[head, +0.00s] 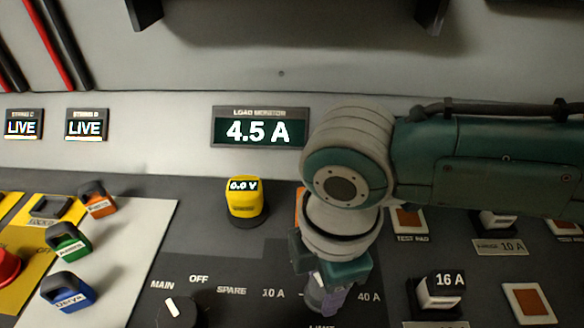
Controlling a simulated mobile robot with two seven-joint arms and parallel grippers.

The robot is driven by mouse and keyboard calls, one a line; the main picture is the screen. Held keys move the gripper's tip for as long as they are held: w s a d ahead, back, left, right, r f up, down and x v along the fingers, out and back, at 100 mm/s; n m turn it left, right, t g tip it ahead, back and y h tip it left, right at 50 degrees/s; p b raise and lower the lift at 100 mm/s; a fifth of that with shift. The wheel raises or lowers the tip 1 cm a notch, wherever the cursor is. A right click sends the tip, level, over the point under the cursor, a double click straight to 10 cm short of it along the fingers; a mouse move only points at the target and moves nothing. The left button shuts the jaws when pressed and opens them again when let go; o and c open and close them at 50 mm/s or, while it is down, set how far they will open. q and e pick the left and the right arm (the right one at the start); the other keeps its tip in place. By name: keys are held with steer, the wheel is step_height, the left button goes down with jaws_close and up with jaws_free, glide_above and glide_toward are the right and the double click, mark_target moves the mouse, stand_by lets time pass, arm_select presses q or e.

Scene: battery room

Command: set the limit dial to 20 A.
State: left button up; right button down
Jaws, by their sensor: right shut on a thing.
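The limit dial (318,298) is at the bottom centre of the dark panel, mostly covered by my right gripper. My right gripper (324,284) points down over it and is shut on the dial. The 10 A mark (273,293) shows to the left of the dial and the 40 A mark (369,297) to its right. Any marks between them are hidden behind the gripper, and I cannot tell where the dial points. The load monitor (258,130) reads 4.5 A. My left gripper is not in view.
A MAIN/OFF/SPARE selector (177,312) is left of the dial. A yellow meter (245,198) reading 0.0 V stands behind. A 16 A block (438,292) and an orange test pad (528,302) are to the right. Coloured padlocks, including a blue one (69,289), lie at left.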

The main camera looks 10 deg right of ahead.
mark_target(322, 291)
stand_by(0.3)
steer(key=shift+c, duration=1.5)
jaws_free()
steer(key=shift+r, duration=0.1)
step_height(322, 291, up, 10)
steer(key=p, duration=0.2)
steer(key=shift+s, duration=0.15)
steer(key=shift+a, duration=0.1)
